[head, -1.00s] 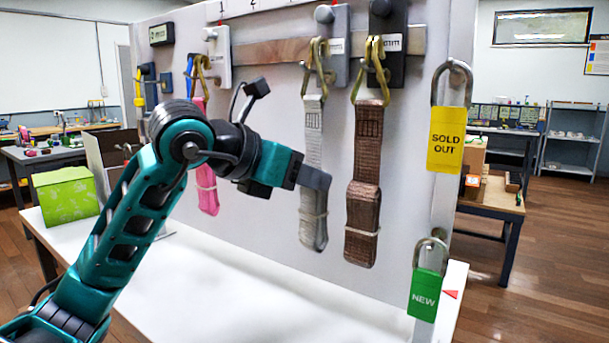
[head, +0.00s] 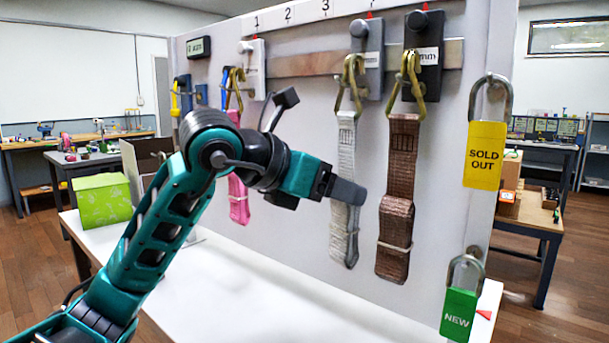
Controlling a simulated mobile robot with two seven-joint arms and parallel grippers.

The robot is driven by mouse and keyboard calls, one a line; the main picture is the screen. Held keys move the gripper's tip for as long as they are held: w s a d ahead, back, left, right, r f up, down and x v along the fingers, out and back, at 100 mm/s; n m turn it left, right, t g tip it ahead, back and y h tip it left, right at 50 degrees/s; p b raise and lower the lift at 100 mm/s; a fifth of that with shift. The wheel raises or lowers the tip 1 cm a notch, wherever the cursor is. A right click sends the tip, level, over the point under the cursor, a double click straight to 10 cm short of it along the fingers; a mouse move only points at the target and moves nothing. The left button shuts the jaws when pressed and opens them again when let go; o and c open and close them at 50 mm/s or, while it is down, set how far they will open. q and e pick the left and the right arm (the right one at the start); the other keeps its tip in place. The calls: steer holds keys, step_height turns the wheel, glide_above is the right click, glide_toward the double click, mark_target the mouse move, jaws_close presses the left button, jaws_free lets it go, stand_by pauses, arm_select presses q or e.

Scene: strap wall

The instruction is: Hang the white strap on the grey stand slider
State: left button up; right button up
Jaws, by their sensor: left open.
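The white strap (head: 346,150) hangs down the front of the upright panel. Its brass hook (head: 350,85) is at the lower left part of the grey stand slider (head: 370,50) and appears to hang there. The strap's folded lower end (head: 344,245) is free and looks clear of the table. My left gripper (head: 347,192) is open and crosses in front of the middle of the strap in the head view. It hides a short length of strap, and I cannot tell whether it touches. My right gripper is not in view.
A brown strap (head: 401,165) hangs from a black slider (head: 424,55) just right. A pink strap (head: 238,195) hangs left, near a white slider (head: 252,70). Padlocks with yellow (head: 485,155) and green (head: 458,312) tags are at the panel's right edge. A green box (head: 103,200) stands left.

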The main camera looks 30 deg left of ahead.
arm_select(q)
steer(key=v, duration=1.2)
